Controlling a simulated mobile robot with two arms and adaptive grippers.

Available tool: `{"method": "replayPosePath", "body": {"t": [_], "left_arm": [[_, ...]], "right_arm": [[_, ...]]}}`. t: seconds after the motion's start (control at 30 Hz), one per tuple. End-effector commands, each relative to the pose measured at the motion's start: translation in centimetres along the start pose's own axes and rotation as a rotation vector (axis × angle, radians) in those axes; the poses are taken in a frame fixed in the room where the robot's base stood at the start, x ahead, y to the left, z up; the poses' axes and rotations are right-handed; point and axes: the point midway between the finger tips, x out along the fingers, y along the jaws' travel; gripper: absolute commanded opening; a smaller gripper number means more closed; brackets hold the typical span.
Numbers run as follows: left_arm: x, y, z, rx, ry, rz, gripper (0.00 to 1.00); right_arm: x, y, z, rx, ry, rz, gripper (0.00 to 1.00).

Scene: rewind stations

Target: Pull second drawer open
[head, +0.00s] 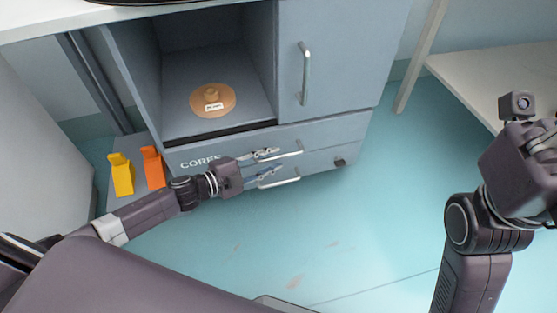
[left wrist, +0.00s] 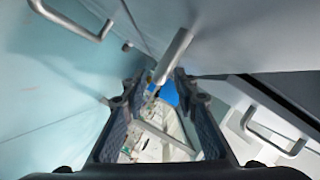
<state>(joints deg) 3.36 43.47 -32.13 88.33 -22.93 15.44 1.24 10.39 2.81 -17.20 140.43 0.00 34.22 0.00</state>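The grey-blue cabinet has two drawers low down, under an open compartment. The upper drawer front (head: 235,150) carries the word CORES and a bar handle (head: 290,152). The lower drawer front (head: 320,172) has its own bar handle (head: 285,182). My left gripper (head: 272,163) is open in front of the drawers, its fingers apart near the two handles. In the left wrist view a pale bar (left wrist: 174,57) shows between the open fingers, without visible grip on it; I cannot tell which handle it is. My right arm's end (head: 528,140) is at the right edge, its fingers unclear.
A tan disc (head: 212,100) with a label lies in the compartment. A door with a vertical handle (head: 305,75) is beside it. Yellow (head: 121,174) and orange (head: 153,167) bins stand left of the drawers. A pale table (head: 500,75) is at right. Floor in front is clear.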

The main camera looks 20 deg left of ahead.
Motion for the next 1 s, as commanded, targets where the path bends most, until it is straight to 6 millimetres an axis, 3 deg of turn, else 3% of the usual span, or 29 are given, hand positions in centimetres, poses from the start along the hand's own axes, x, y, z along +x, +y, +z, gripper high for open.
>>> {"method": "replayPosePath", "body": {"t": [0.2, 0.57, 0.83, 1.0], "left_arm": [[2.3, 0.1, 0.0, 0.0, 0.001, -0.001, 0.27], [2.7, 0.0, 0.0, -0.001, -0.001, 0.0, 0.27], [2.7, 0.0, 0.0, -0.001, 0.0, 0.0, 0.0], [2.7, 0.0, 0.0, -0.001, 0.0, 0.0, 0.0]], "right_arm": [[0.3, -0.2, -0.5, -0.004, 0.029, -0.011, 0.0], [0.6, -0.3, -0.6, -0.005, 0.035, -0.014, 0.0], [0.6, -0.3, -0.6, -0.005, 0.034, -0.014, 0.0], [0.6, -0.3, -0.6, -0.005, 0.034, -0.014, 0.0]]}}
